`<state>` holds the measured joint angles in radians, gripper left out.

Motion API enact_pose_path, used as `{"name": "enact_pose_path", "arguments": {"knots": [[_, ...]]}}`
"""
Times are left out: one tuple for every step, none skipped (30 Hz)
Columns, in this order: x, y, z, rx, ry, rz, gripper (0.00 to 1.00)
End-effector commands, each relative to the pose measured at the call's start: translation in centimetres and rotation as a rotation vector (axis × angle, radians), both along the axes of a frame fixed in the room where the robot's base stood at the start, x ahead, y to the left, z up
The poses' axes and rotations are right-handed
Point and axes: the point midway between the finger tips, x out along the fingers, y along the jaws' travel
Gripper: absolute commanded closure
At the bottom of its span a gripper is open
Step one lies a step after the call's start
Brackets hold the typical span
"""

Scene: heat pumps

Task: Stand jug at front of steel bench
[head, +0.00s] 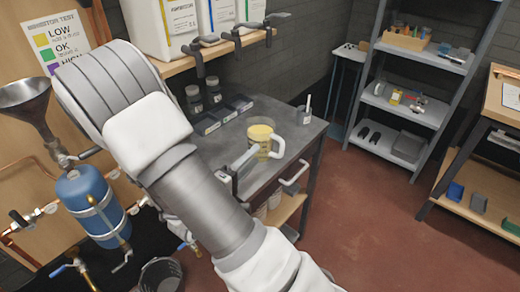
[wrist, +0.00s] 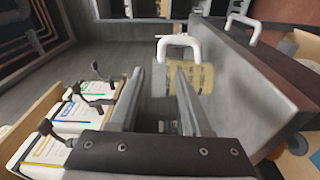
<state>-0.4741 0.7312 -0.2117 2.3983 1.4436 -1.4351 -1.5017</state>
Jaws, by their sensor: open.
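My gripper (head: 240,166) is open and empty at the bench's front edge, just in front of and left of the jug in the head view. In the wrist view the jug (wrist: 203,76) and its handle lie beyond the fingertips (wrist: 160,68), with the right finger overlapping the jug's body. I cannot tell whether that finger touches it. My arm hides the bench's left front.
A small pot with a white stick (head: 305,115) stands at the bench's right end. Dark jars (head: 205,98) and dark trays (head: 222,112) line the back. A shelf with hooked dispensers (head: 225,52) hangs above. A white bar handle (head: 295,174) sticks out below the front edge.

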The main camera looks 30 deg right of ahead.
Motion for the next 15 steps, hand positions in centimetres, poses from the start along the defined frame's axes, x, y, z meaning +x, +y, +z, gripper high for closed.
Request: {"name": "enact_pose_path", "arguments": {"knots": [[-0.1, 0.3, 0.0, 0.005, -0.001, 0.003, 0.52], [0.0, 0.4, 0.0, 0.013, -0.006, 0.006, 0.52], [0.1, 0.6, 0.0, 0.035, -0.014, 0.012, 0.52], [0.3, 0.7, -0.1, 0.061, -0.025, 0.02, 0.52], [0.6, 0.8, -0.2, 0.095, -0.04, 0.029, 0.52], [1.2, 1.0, -0.3, 0.152, -0.061, 0.047, 0.52], [1.7, 1.2, -0.4, 0.203, -0.081, 0.063, 0.52], [2.3, 1.5, -0.4, 0.262, -0.104, 0.082, 0.52], [3.1, 2.0, -0.4, 0.346, -0.134, 0.11, 0.52], [3.7, 2.4, -0.4, 0.413, -0.158, 0.131, 0.52], [4.4, 3.0, -0.3, 0.48, -0.181, 0.154, 0.52], [5.1, 3.8, -0.1, 0.569, -0.208, 0.185, 0.52], [5.7, 4.5, 0.2, 0.632, -0.227, 0.207, 0.52], [6.1, 5.2, 0.5, 0.696, -0.243, 0.229, 0.52], [6.6, 6.1, 1.0, 0.777, -0.264, 0.256, 0.52]]}}
